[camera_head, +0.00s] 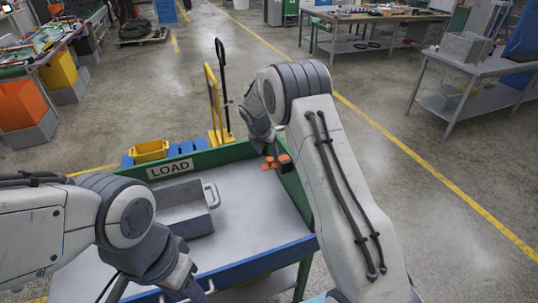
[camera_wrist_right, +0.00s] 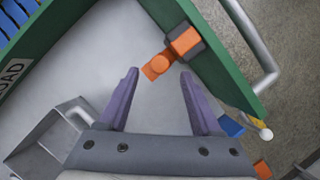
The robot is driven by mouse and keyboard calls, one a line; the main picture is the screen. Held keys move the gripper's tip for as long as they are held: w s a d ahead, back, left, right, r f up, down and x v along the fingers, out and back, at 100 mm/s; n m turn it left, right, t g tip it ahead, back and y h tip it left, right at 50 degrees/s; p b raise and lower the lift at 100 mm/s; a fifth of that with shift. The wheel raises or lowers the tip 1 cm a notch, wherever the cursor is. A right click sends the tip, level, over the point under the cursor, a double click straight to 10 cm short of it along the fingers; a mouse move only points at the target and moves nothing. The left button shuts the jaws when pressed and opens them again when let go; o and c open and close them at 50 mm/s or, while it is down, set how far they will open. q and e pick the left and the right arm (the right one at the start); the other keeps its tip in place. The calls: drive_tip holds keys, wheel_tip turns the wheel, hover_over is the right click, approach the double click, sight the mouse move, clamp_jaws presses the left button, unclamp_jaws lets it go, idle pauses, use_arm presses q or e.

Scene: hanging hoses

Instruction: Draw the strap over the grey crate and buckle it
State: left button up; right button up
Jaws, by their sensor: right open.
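The grey crate (camera_head: 184,208) stands on the bed of a trolley and has a handle on its right side. It also shows at the lower left of the right wrist view (camera_wrist_right: 42,135). An orange part with a dark block (camera_wrist_right: 172,54), perhaps the strap's end or buckle, sits at the green side wall. It also shows in the head view (camera_head: 277,162). No strap is seen across the crate. My right gripper (camera_wrist_right: 160,72) is open and empty, with its fingertips just short of the orange part. My left gripper (camera_head: 188,289) is low at the trolley's near edge, partly cut off, its jaws unclear.
The trolley (camera_head: 248,200) has green walls, a LOAD sign (camera_head: 172,169) and a blue near edge. A second orange piece (camera_wrist_right: 262,169) shows outside the wall. A yellow bin (camera_head: 149,151) stands behind. The bed right of the crate is clear.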

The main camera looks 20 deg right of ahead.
sight(270, 159)
drive_tip(key=shift+p+x, duration=0.4)
drive_tip(key=shift+x, duration=1.7)
clamp_jaws()
